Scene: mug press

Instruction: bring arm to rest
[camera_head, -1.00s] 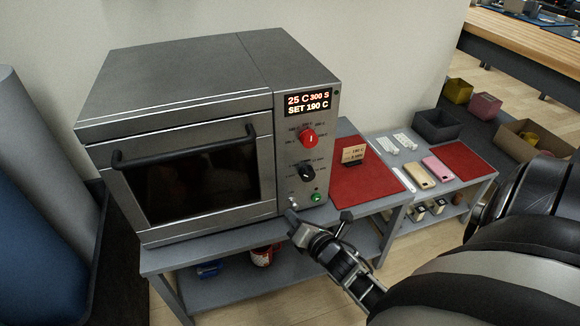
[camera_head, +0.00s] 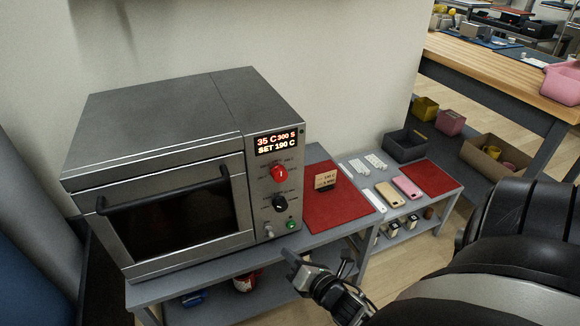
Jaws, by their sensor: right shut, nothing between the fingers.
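My right gripper (camera_head: 300,267) is low in front of the table edge, below and right of the machine's lit green button. It is shut and empty, and it touches nothing that I can see. My right arm fills the lower right corner. The grey press oven (camera_head: 165,205) stands on the table with its door closed. Its display (camera_head: 276,143) reads 35 C, 300 S, SET 190 C. My left gripper is not in view.
A dark bin (camera_head: 405,144) stands behind. Floor is free in front.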

